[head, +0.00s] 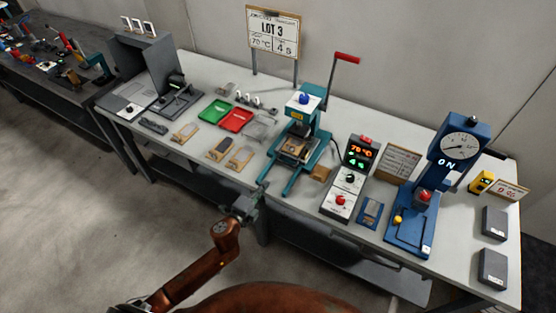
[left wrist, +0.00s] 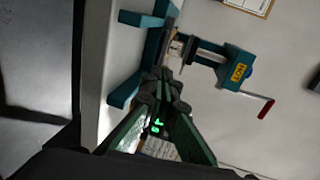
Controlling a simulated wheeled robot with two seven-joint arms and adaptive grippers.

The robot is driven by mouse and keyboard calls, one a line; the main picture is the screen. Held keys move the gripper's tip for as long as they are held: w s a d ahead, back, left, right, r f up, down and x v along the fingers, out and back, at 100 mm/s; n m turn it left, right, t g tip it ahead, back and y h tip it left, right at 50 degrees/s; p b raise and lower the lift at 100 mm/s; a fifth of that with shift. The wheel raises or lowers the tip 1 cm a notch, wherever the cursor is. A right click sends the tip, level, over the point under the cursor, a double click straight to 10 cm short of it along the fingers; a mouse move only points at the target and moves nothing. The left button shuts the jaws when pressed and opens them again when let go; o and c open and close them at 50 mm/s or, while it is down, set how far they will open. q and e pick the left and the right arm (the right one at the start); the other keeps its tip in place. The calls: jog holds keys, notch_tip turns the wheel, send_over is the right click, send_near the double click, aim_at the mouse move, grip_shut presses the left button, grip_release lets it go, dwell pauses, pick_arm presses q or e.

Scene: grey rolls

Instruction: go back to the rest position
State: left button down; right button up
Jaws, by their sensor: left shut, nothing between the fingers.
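My left arm comes in from the lower left in the head view, and its gripper (head: 261,188) is at the table's front edge, in front of the teal press (head: 302,132). The gripper looks shut and empty. In the left wrist view the fingertips (left wrist: 163,85) meet, with the teal press (left wrist: 232,67) just beyond them; I cannot tell the exact gap to it. My right gripper is not in view.
A dark bench (head: 40,75) stands at the left. Open floor (head: 70,220) lies before the table.

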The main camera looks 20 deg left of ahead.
pick_arm(q)
jog(key=shift+s, duration=0.1)
jog(key=s+a+f+n+g+y, duration=0.3)
jog(key=s+a+n, duration=0.3)
jog(key=s+n, duration=0.1)
jog(key=s+a+f+n+g+y, duration=0.2)
jog(key=s+a+f+n+y, duration=0.1)
jog(key=s+a+n, duration=0.35)
jog(key=s+f+n+g+h, duration=0.1)
jog(key=s+f+n+g, duration=0.15)
jog(key=s, duration=0.85)
jog(key=s+f+n+g, duration=0.2)
jog(key=s+n+g, duration=0.2)
jog(key=s, duration=0.8)
notch_tip(320, 180, down, 27)
jog(key=s+g+h, duration=0.1)
jog(key=s+g, duration=0.1)
jog(key=s+f, duration=1.9)
jog(key=s, duration=0.1)
jog(key=shift+d+f+m+g, duration=0.25)
jog(key=shift+f+m+g, duration=0.05)
jog(key=shift+m+g, duration=0.15)
